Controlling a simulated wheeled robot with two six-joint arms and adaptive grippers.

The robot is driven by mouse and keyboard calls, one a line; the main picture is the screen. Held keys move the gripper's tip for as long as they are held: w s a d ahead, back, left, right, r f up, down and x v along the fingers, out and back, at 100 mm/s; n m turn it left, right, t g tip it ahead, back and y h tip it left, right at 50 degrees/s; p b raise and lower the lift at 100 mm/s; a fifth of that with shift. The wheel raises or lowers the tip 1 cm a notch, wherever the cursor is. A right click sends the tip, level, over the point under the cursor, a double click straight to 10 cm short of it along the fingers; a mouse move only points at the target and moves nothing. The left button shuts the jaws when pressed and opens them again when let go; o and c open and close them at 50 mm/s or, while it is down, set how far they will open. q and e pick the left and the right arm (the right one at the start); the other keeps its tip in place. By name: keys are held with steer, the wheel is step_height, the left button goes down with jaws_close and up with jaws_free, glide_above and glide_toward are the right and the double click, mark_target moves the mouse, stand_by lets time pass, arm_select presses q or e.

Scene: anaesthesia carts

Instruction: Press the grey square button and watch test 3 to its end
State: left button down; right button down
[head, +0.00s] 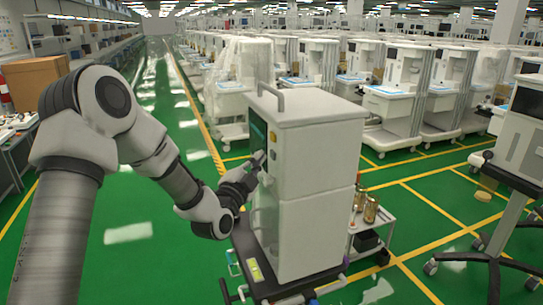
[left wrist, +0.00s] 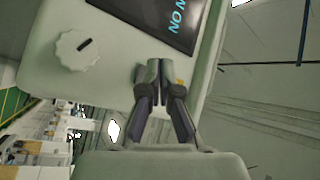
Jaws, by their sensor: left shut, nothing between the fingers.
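The white anaesthesia machine (head: 315,150) stands upright in front of me, with a dark screen (head: 258,130) on its left-facing panel. In the left wrist view the screen (left wrist: 155,18) shows part of some blue lettering, and a round pale knob (left wrist: 77,47) sits on the panel. My left gripper (head: 261,160) is shut and empty, its fingertips at the panel below the screen; the fingers also show in the left wrist view (left wrist: 153,72). I cannot tell whether they touch it. The grey square button is not clearly visible; the fingers may cover it. A small yellow control (head: 273,137) is beside the screen.
A small trolley (head: 375,222) with brass-coloured canisters (head: 370,208) stands right of the machine. Another wheeled stand (head: 505,215) is at the far right. Rows of carts (head: 395,100) fill the background. Green floor (head: 130,235) is open at the left, with a cardboard box (head: 35,82) beyond.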

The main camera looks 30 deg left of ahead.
arm_select(q)
steer(key=shift+w+d, duration=0.1)
stand_by(0.3)
steer(key=shift+w+d+b, duration=0.2)
steer(key=shift+b, duration=0.1)
steer(key=shift+w+d, duration=0.25)
steer(key=shift+w, duration=0.1)
stand_by(0.8)
steer(key=shift+s+a, duration=0.6)
steer(key=shift+s, duration=0.1)
